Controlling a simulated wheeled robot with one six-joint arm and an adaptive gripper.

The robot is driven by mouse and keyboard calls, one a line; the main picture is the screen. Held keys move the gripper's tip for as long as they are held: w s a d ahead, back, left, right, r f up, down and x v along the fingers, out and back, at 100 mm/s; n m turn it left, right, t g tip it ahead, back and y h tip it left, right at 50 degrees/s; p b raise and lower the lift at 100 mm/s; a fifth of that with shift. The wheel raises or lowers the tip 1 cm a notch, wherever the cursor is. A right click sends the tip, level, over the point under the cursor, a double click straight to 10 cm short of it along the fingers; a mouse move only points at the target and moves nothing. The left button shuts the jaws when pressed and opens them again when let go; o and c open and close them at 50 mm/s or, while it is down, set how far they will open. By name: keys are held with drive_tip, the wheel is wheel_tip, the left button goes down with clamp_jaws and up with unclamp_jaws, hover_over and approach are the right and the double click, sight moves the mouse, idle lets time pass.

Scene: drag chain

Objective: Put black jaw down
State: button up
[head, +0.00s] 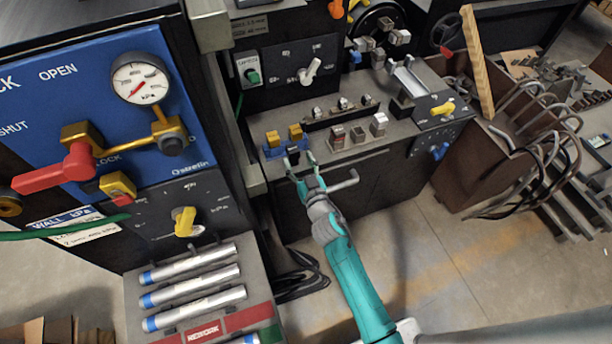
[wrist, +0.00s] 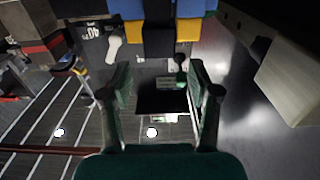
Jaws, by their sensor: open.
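My gripper (head: 301,168) is open at the front edge of the grey bench, beside a blue holder (head: 272,153) with yellow blocks (head: 295,132). A small black piece (head: 293,155), likely the black jaw, is at the holder's front, just beyond my fingertips. In the wrist view my open fingers (wrist: 158,76) point towards the blue holder (wrist: 188,8) and its yellow blocks (wrist: 187,30). A black block (wrist: 159,42) sits between the yellow ones, past the fingertips. A dark rectangle (wrist: 160,101) shows between my fingers; I cannot tell how far off it is.
Small metal blocks (head: 358,133) stand on the bench to the right of the holder. A grey bar handle (head: 344,181) sticks out from the bench front near my gripper. A blue valve panel (head: 60,110) stands at left. Bent pipes (head: 535,125) fill a rack at right.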

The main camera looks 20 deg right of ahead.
drive_tip(key=s, duration=0.6)
drive_tip(key=shift+s, duration=0.15)
idle(0.3)
drive_tip(key=s+f+g, duration=0.1)
drive_tip(key=s+f, duration=0.1)
drive_tip(key=s, duration=1.2)
drive_tip(key=s+r, duration=0.4)
drive_tip(key=s, duration=0.5)
drive_tip(key=s+r+g, duration=0.1)
drive_tip(key=s+r, duration=0.3)
drive_tip(key=s, duration=0.5)
drive_tip(key=s+r+g, duration=0.1)
drive_tip(key=s+r, duration=0.3)
drive_tip(key=s, duration=0.5)
drive_tip(key=shift+d, duration=0.35)
drive_tip(key=shift+o, duration=0.4)
drive_tip(key=shift+s+r, duration=0.35)
drive_tip(key=shift+r, duration=0.1)
